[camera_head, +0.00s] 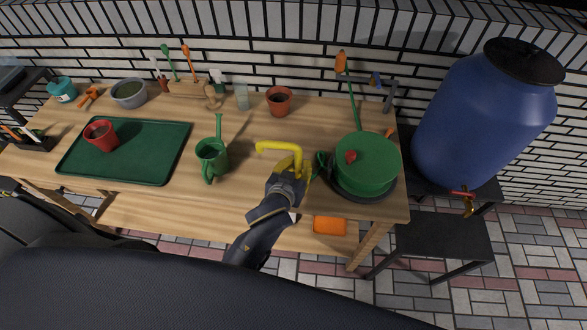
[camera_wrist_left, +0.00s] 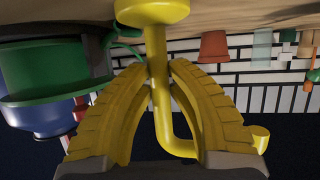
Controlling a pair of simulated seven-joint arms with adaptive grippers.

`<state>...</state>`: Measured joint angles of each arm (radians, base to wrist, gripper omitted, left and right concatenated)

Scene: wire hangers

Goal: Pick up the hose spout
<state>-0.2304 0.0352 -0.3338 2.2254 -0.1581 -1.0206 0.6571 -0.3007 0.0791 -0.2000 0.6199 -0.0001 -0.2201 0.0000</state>
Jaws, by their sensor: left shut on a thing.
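The yellow hose spout (camera_head: 276,146) stands upright over the wooden table, its bent end reaching left in the head view. My left gripper (camera_head: 290,180) is shut on it. In the left wrist view, where the scene is upside down, the two yellow ribbed fingers (camera_wrist_left: 160,75) pinch the spout's straight stem (camera_wrist_left: 157,45) between its wide round foot and its bend. The foot (camera_wrist_left: 152,12) is close to the tabletop; I cannot tell whether it touches. My right gripper is not in view.
A green round drum (camera_head: 367,160) with a red knob stands just right of my left gripper. A green watering can (camera_head: 212,158) is to the left, a terracotta pot (camera_head: 279,101) behind. A green tray (camera_head: 150,165) holds a red pot (camera_head: 101,136). A blue barrel (camera_head: 480,120) stands far right.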

